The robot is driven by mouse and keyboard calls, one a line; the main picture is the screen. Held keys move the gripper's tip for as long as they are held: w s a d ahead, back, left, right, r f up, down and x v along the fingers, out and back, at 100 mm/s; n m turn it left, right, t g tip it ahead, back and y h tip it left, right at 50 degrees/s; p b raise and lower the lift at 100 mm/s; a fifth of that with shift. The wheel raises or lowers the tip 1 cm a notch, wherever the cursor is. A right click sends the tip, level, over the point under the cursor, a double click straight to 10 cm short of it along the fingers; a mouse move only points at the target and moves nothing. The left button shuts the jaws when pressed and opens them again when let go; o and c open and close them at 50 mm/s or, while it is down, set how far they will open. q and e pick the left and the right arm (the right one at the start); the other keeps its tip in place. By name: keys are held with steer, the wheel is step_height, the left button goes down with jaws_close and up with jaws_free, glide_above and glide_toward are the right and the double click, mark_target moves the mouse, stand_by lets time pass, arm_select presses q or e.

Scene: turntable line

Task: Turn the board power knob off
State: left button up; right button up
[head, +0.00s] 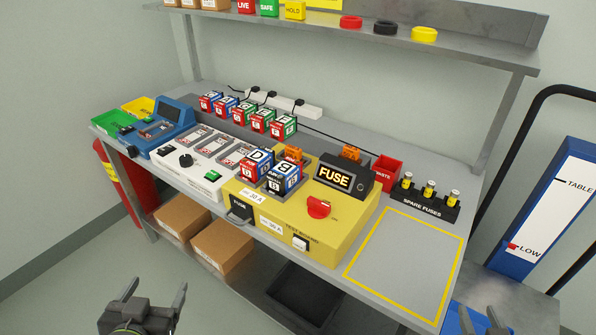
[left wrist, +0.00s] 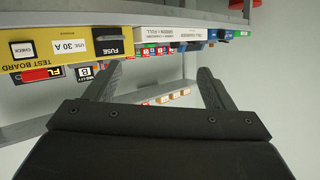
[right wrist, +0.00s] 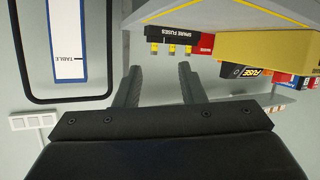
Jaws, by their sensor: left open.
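The yellow test board (head: 345,232) sits on the workbench, with a red knob (head: 318,207) on its sloped top, right of the middle. Small lettering beside the knob is too small to read surely. A black FUSE display (head: 341,182) stands behind the knob. My left gripper (head: 157,296) is open and empty, low in front of the bench, well apart from the board. The board's front also shows upside down in the left wrist view (left wrist: 70,38). My right gripper (head: 479,320) is open and empty at the bottom right; its fingers stand apart in the right wrist view (right wrist: 157,85).
Two lettered cubes (head: 284,178) stand on the board's left part. Spare fuses (head: 424,203) and a red waste bin (head: 388,170) stand behind. A shelf (head: 400,55) hangs above.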

steer(key=s+d+f+g+p, duration=0.2)
steer(key=s+f+g+p, duration=0.2)
steer(key=s+g+p, duration=0.8)
arm_select(q)
steer(key=w+d+r+m+g+h+p, duration=0.1)
steer(key=w+d+r+g+h+p, duration=0.15)
steer(key=w+d+g, duration=0.5)
steer(key=w+d+r+m+g+h+p, duration=0.15)
steer(key=w+d+r+g, duration=0.3)
steer(key=w+d, duration=0.5)
steer(key=w+d+r+m+g+y, duration=0.2)
steer(key=w+d+r+m, duration=0.35)
steer(key=d+r, duration=0.8)
steer(key=n+b, duration=0.2)
steer(key=b, duration=0.3)
glide_toward(319, 202)
step_height(319, 202, down, 9)
steer(key=shift+f+p, duration=0.1)
steer(key=shift+p, duration=0.65)
arm_select(e)
steer(key=s+f, duration=0.5)
steer(key=f, duration=0.6)
steer(key=s+f, duration=0.6)
steer(key=f, duration=0.5)
steer(key=s+a+f+y, duration=0.1)
steer(key=s+f, duration=0.4)
steer(key=f, duration=0.6)
steer(key=shift+s+f+m+g, duration=0.35)
steer(key=shift+m+g, duration=0.05)
